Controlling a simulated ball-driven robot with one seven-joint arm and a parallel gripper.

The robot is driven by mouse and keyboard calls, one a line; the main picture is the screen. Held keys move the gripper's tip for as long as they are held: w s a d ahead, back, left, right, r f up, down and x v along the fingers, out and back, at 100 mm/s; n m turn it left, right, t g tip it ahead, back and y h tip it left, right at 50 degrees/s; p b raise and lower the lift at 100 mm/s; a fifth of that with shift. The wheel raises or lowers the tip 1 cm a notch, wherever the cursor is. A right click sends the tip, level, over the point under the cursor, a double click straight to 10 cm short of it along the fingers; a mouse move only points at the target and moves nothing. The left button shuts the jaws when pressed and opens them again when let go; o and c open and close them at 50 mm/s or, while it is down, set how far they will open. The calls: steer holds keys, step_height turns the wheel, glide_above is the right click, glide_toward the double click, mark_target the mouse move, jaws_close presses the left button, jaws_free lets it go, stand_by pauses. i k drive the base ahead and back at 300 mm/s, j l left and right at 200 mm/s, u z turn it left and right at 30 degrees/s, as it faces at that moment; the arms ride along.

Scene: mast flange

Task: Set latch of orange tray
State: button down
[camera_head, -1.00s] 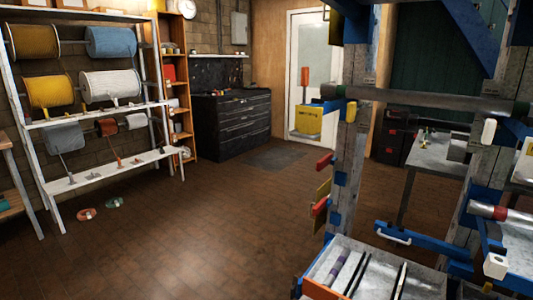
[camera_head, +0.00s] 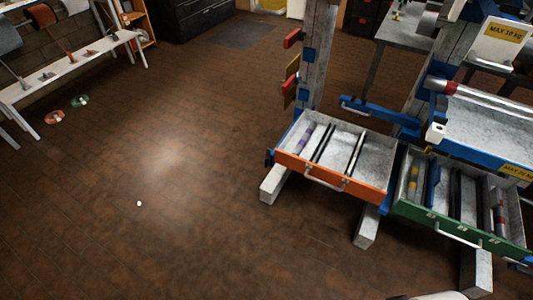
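The orange tray (camera_head: 358,189) is right of centre in the head view. It is a shallow grey box with an orange front and a metal handle (camera_head: 325,181) on that front. My gripper is not in view.
A green tray (camera_head: 415,213) with rods in it adjoins on the right. The wooden rack post (camera_head: 313,60) rises behind, with pale feet (camera_head: 275,184) below. A blue arm with a handle (camera_head: 355,108) juts out above. The brown floor (camera_head: 150,190) on the left is mostly clear.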

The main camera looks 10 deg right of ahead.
mark_target(268, 159)
steer(key=i+j+u, duration=0.1)
steer(key=i+j, duration=0.25)
steer(key=i, duration=0.15)
steer(key=i+j+u, duration=0.1)
steer(key=i+j, duration=0.25)
steer(key=i, duration=0.15)
steer(key=i+j+u, duration=0.15)
steer(key=i+j, duration=0.15)
steer(key=i, duration=0.2)
steer(key=i+j+u, duration=0.1)
steer(key=i+j, duration=0.15)
steer(key=i, duration=0.25)
